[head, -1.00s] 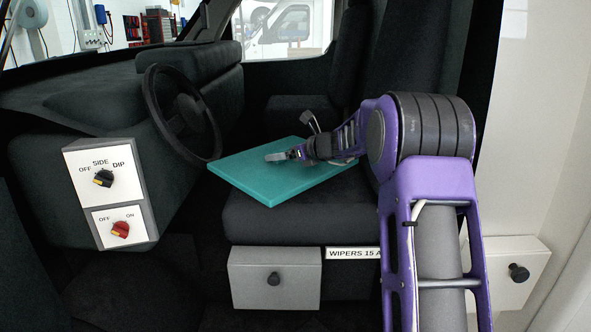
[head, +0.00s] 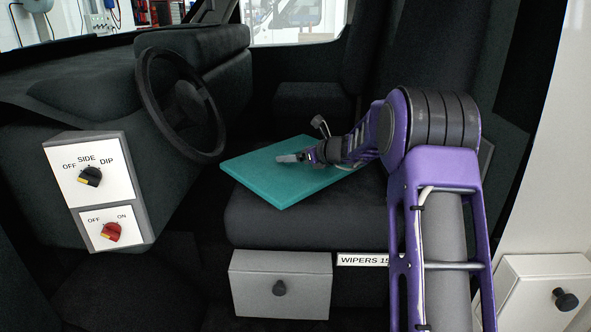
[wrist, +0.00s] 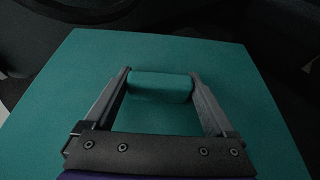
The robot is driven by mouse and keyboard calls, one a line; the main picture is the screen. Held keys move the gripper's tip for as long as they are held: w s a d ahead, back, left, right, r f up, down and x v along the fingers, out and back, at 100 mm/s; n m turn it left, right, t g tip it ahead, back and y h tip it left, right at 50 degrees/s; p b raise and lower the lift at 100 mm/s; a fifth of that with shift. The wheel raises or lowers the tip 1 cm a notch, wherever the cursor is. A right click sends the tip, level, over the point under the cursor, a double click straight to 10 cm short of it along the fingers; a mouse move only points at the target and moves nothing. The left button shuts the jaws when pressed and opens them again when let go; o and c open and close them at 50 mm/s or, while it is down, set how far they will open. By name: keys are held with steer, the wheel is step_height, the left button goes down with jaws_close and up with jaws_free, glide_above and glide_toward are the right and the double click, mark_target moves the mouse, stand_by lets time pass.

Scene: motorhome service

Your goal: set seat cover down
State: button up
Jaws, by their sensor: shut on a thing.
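The seat cover is a flat teal slab (head: 265,180) lying over the dark driver's seat (head: 285,228) in the head view. Its left edge reaches out past the seat cushion toward the steering wheel. In the wrist view the teal slab (wrist: 60,110) fills most of the picture. A raised teal block (wrist: 160,86) on it sits between my two fingers. My gripper (head: 288,158) is shut on this block, with a finger at each end. I cannot tell whether the slab's underside rests fully on the cushion.
The steering wheel (head: 180,105) stands close to the slab's left corner. A switch panel (head: 97,190) is at the left. A grey drawer (head: 280,285) with a black knob is below the seat front. The seat backrest (head: 425,60) rises behind my arm.

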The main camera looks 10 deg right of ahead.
mark_target(322, 175)
steer(key=shift+f, duration=2)
steer(key=shift+f+b, duration=0.1)
steer(key=shift+b, duration=0.25)
steer(key=o, duration=1.3)
steer(key=v, duration=1.2)
steer(key=shift+a, duration=0.1)
